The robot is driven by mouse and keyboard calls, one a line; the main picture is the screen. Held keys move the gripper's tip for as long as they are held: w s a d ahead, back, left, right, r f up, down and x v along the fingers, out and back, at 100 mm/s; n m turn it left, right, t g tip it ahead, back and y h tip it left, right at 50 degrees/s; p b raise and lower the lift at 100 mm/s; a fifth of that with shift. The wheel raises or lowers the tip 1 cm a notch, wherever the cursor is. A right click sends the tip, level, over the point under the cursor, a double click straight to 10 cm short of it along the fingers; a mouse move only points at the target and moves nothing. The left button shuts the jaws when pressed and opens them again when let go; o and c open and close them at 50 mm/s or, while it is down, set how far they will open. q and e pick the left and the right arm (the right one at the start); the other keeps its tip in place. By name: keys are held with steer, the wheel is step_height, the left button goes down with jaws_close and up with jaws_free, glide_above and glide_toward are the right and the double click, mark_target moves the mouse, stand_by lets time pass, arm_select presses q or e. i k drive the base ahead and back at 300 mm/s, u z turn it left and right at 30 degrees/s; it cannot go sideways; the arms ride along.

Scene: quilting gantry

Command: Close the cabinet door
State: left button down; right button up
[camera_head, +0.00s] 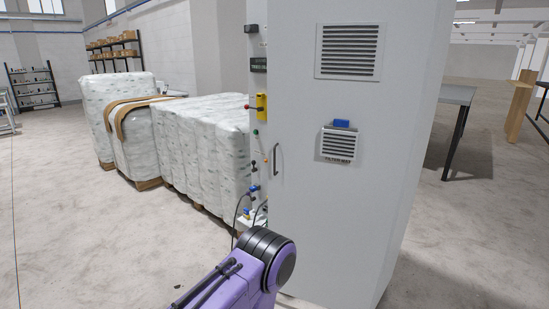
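A tall light grey cabinet (398,215) stands right of centre, and its top is cut off by the picture. Its door panel (325,220) faces me, with a dark vertical handle (277,160) near the left edge. The panel has an upper vent (349,52) and a lower vent (338,146) with a blue part on top. I cannot tell from this angle how far the door stands open. A purple arm link of mine with a black joint (265,258) covers the area below the panel's lower left corner. Neither gripper shows.
Switches, a yellow box (261,106) and cables line the cabinet's left side. White wrapped stacks (205,150) on pallets stand behind it to the left. A dark table (455,98) stands at the right. Bare floor (90,230) is clear at left.

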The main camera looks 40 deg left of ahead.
mark_target(334, 194)
steer(key=u, duration=0.45)
steer(key=i, duration=1.15)
steer(key=u, duration=0.3)
